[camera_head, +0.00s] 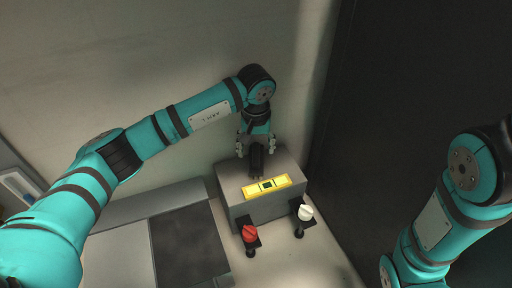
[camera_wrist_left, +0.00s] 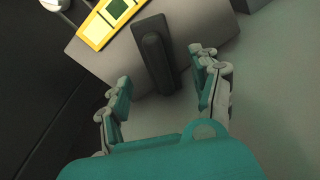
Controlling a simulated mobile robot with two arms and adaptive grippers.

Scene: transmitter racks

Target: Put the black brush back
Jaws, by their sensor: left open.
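The black brush (camera_head: 256,163) is a dark, narrow block at the back of the top of a grey box (camera_head: 265,206), behind a yellow plate. In the left wrist view the brush (camera_wrist_left: 154,56) stands out from the grey surface between my fingers. My left gripper (camera_head: 256,149) is open at the brush, one finger on each side. In the wrist view (camera_wrist_left: 161,70) a gap shows between the brush and each finger. My right arm is at the right of the head view, but its gripper is out of view.
The yellow plate (camera_head: 280,184) with a dark green square lies on the box top. A red knob (camera_head: 249,234) and a white knob (camera_head: 305,212) on black bases stand before the box. A dark flat panel (camera_head: 188,245) is at left. A wall is close behind.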

